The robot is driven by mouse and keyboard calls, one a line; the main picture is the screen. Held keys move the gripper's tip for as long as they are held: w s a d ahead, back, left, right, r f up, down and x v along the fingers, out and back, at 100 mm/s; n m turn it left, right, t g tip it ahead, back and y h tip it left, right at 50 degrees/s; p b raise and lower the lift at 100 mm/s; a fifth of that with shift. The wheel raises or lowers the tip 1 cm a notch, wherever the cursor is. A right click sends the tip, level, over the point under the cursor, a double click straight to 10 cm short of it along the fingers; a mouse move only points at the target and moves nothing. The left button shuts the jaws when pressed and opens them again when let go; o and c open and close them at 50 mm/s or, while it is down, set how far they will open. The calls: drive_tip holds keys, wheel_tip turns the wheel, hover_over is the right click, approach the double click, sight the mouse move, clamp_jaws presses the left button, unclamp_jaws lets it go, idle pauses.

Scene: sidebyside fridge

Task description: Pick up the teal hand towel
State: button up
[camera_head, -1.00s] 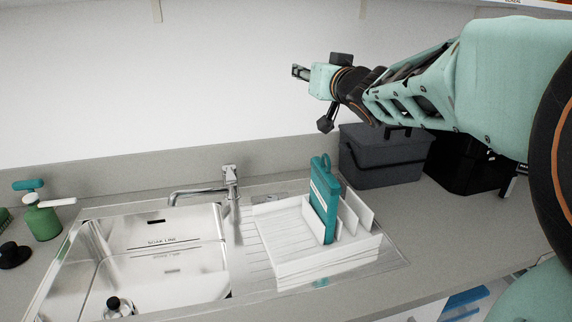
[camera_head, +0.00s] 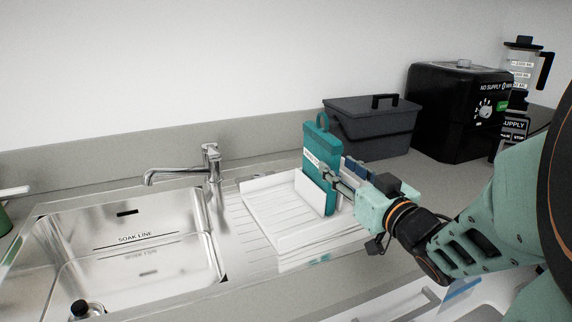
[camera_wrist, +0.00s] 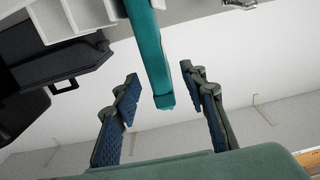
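The teal hand towel (camera_head: 322,165) is a flat, upright slab with a loop on top and a white label. It stands in the white rack (camera_head: 272,212) on the drainboard. My gripper (camera_head: 336,176) is at the towel's right side, near its label. In the wrist view, the towel (camera_wrist: 151,55) reaches in edge-on between the two separated fingers of my gripper (camera_wrist: 160,76). There is a gap on each side, and neither finger visibly grips it. The towel's lower part is partly hidden by the rack's front panel.
The steel sink (camera_head: 130,240) and faucet (camera_head: 190,165) are to the left. Rack dividers stand close right of the towel, partly behind my gripper. A dark lidded bin (camera_head: 372,130) and a black machine (camera_head: 450,110) stand behind right. Space above the rack is free.

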sight(320, 153)
drive_tip(key=shift+s+f, duration=0.4)
drive_tip(key=shift+f, duration=0.15)
drive_tip(key=shift+w+a+r+p, duration=0.1)
drive_tip(key=shift+w+r+p, duration=0.2)
drive_tip(key=shift+p, duration=0.55)
drive_tip(key=p+x, duration=0.2)
drive_tip(key=p, duration=0.1)
drive_tip(key=shift+p, duration=0.35)
drive_tip(key=x, duration=0.2)
drive_tip(key=shift+w+f, duration=0.3)
drive_tip(key=shift+w, duration=0.05)
drive_tip(key=shift+r+x, duration=0.15)
drive_tip(key=shift+x, duration=1.2)
drive_tip(key=shift+r+x, duration=0.2)
drive_tip(key=shift+x, duration=1.2)
drive_tip(key=shift+c, duration=0.2)
clamp_jaws()
